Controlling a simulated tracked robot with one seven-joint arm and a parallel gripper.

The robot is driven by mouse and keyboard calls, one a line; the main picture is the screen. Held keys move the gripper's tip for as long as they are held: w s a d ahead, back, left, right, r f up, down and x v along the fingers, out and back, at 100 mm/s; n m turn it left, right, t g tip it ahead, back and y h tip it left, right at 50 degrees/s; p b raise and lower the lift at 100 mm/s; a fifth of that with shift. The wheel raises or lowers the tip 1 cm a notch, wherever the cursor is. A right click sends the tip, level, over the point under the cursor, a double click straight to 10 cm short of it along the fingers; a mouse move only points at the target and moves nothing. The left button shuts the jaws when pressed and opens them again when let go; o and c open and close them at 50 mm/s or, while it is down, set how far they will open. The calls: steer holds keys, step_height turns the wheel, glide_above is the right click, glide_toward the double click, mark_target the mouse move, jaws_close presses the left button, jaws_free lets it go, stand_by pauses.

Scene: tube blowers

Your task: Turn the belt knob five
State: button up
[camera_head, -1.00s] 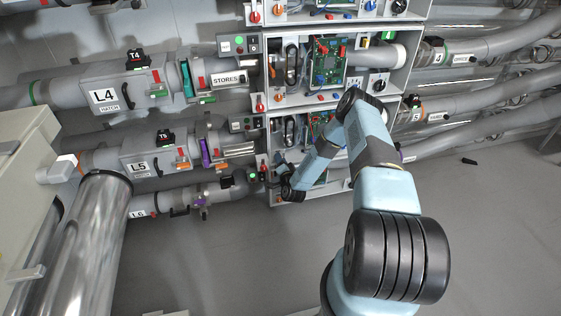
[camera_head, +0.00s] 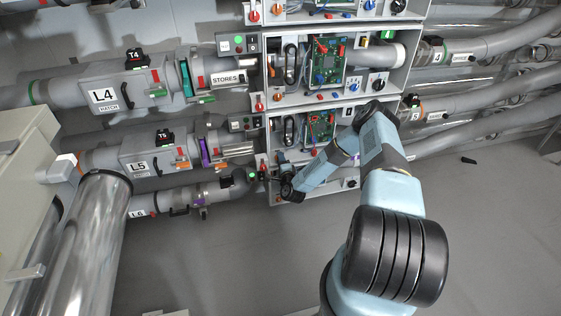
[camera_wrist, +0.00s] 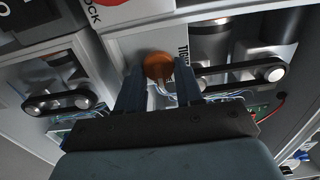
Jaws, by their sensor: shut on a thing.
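The belt knob (camera_wrist: 158,66) is a round orange knob on a pale panel in the wrist view, beside printed lettering that I can read only in part. My gripper (camera_wrist: 158,84) has one dark finger on each side of it and is shut on it. In the head view, my gripper (camera_head: 268,177) is at the lower left of the bottom open cabinet (camera_head: 330,194), in the row of the L5 pipe (camera_head: 140,166). The knob is hidden there behind my gripper and wrist.
Black belts on pulleys (camera_wrist: 240,80) lie right and left of the knob in the wrist view. A red button (camera_wrist: 112,3) is above. The cabinet above holds a green circuit board (camera_head: 328,60). Pipes run to both sides. The floor at lower right is clear.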

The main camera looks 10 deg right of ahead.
steer(key=shift+s+d+f, duration=0.15)
steer(key=shift+f, duration=0.1)
steer(key=o, duration=0.7)
steer(key=shift+r, duration=0.1)
steer(key=s, duration=1.3)
steer(key=shift+s, duration=0.3)
